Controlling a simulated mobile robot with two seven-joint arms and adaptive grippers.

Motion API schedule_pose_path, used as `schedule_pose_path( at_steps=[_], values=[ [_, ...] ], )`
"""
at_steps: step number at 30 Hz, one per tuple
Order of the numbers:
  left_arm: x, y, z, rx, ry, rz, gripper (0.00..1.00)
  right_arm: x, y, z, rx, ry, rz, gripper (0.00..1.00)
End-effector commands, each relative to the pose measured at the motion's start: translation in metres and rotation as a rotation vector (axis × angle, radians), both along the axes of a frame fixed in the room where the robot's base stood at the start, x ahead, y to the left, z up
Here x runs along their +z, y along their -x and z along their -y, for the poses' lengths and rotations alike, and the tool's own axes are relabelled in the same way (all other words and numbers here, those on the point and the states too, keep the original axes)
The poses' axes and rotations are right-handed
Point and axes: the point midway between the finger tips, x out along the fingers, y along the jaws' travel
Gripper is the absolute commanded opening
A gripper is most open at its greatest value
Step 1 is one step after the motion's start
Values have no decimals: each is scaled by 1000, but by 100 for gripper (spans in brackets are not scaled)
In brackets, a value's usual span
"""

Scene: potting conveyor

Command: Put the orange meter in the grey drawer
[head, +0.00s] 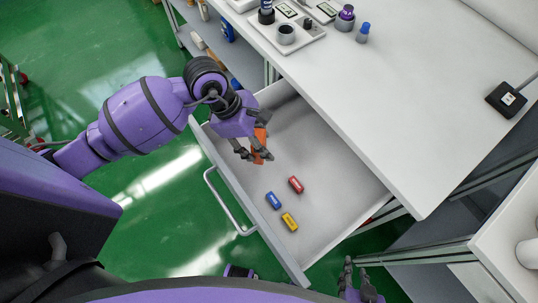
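The orange meter (259,146) is upright between the fingers of my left gripper (254,154), partly hidden by them. The gripper points down inside the outline of the open grey drawer (331,203), near its front left part. I cannot tell whether the meter touches the drawer floor. The drawer is pulled out from under the white bench, its handle (228,203) toward me. My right gripper (356,275) shows only partly at the bottom edge, its fingers apart and empty.
Red (296,184), blue (274,200) and yellow (289,221) blocks lie on the drawer floor. The bench top (400,110) overhangs the drawer's back and holds a black device (506,99). A white tray (283,42) with small items stands at the far end.

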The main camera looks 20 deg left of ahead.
Motion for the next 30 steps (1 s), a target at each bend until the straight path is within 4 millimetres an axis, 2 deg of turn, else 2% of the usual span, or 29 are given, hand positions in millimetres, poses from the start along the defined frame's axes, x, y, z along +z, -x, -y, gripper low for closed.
schedule_pose_path(
  at_steps=[3,8,15,26,27,30],
  values=[
    [-18,0,0,3,1,-1,9,-2,2,1,1,2,-5,28],
    [-29,0,0,2,0,-1,9,-3,3,1,0,2,-8,28],
    [-60,0,0,3,0,-1,9,-3,4,1,1,1,-8,28],
    [-65,0,-1,2,-1,1,9,-4,3,0,0,0,-6,28],
    [-65,0,-1,3,-1,1,48,-3,2,0,0,0,-4,28],
    [-64,0,-1,3,-1,1,61,-3,2,0,1,-1,-4,28]
  ],
)
